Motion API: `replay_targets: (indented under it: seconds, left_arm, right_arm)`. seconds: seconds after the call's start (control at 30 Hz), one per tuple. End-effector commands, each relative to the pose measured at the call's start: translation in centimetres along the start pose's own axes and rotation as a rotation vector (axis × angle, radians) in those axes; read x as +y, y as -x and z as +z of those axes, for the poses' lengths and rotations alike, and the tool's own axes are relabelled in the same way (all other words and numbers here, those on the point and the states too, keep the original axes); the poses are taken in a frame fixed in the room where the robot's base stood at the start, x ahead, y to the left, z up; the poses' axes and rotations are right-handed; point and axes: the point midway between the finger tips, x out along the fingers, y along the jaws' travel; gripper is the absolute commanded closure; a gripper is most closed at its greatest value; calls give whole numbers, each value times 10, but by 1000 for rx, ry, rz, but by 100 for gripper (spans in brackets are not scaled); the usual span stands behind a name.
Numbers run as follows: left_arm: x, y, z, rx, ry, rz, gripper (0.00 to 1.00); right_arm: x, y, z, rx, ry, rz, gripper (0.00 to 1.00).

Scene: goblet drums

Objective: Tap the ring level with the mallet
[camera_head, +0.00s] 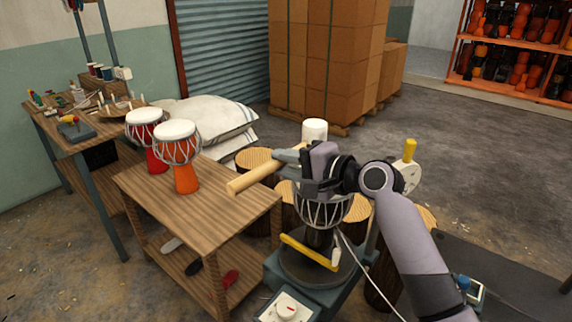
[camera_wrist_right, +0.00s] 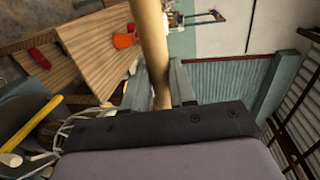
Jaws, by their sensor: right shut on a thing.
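My right gripper (camera_head: 305,170) is shut on the wooden handle of the mallet (camera_head: 255,175). The handle slants down to the left, its free end near the right side of the wooden table. A white cylinder (camera_head: 314,130) shows just behind the gripper; I cannot tell surely whether it is the mallet's head. In the right wrist view the handle (camera_wrist_right: 150,40) runs between the two fingers (camera_wrist_right: 163,90). Below the gripper, a dark drum with pale cords (camera_head: 324,212) stands upright on a machine stand. Its top and any ring there are mostly hidden by my gripper. My left gripper is out of view.
Two red and orange drums with white heads (camera_head: 178,150) stand on the wooden table (camera_head: 215,215). A yellow bar (camera_head: 308,251) lies across the stand (camera_head: 300,272). Log stools surround the stand. Stacked boxes (camera_head: 325,60) are behind; open floor lies at right.

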Motion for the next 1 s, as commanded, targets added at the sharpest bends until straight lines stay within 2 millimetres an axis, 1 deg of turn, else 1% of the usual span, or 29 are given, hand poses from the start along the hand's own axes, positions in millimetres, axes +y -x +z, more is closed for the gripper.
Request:
replay_targets:
  seconds: [0.23,0.33,0.73,1.0]
  left_arm:
    - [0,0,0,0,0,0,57]
    - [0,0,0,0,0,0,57]
    - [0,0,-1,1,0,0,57]
    - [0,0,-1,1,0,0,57]
  right_arm:
    - [-3,0,0,1,3,-4,100]
    - [-7,1,0,1,5,-6,100]
    - [-40,8,1,0,4,-6,100]
    - [-42,8,1,0,3,-5,100]
